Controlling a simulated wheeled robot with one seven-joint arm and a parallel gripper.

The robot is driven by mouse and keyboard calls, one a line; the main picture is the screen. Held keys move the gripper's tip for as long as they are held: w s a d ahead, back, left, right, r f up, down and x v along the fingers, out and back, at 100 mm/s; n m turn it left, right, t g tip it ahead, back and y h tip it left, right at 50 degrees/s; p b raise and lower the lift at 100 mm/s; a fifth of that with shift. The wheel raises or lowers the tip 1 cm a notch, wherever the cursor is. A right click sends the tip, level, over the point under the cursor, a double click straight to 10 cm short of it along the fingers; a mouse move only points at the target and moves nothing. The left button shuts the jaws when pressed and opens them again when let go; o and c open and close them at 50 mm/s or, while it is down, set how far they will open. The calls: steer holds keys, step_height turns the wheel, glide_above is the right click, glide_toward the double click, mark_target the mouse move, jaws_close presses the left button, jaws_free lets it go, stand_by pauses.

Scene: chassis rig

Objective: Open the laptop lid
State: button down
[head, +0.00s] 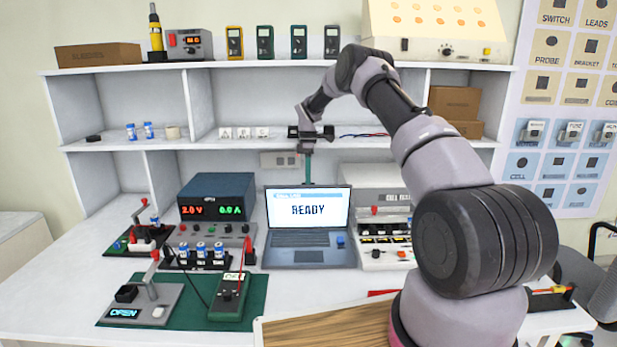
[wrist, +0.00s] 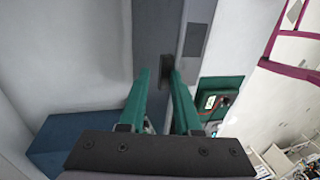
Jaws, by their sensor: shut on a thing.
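The laptop (head: 308,240) stands on the bench with its lid (head: 276,208) raised, and its lit screen reads READY. The keyboard base lies flat in front, facing me. My gripper (head: 308,181) comes down from above, with its green fingers at the middle of the lid's top edge. In the wrist view the two green fingers (wrist: 161,80) close in on a thin dark edge, which appears to be the lid. The exact contact is small and partly hidden by the fingers.
A power supply (head: 216,207) stands left of the laptop, and a cell tester (head: 384,230) stands close on its right. A green mat (head: 191,310) with a meter (head: 230,297) lies front left. A shelf (head: 233,143) runs behind, above the bench.

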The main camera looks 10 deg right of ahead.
steer(key=x, duration=0.2)
steer(key=shift+s+d+f, duration=0.15)
steer(key=shift+s+f, duration=0.05)
steer(key=shift+f, duration=0.15)
steer(key=c, duration=0.7)
jaws_free()
steer(key=shift+w+f, duration=0.1)
steer(key=shift+w, duration=0.05)
steer(key=v, duration=1.2)
steer(key=shift+c, duration=1.1)
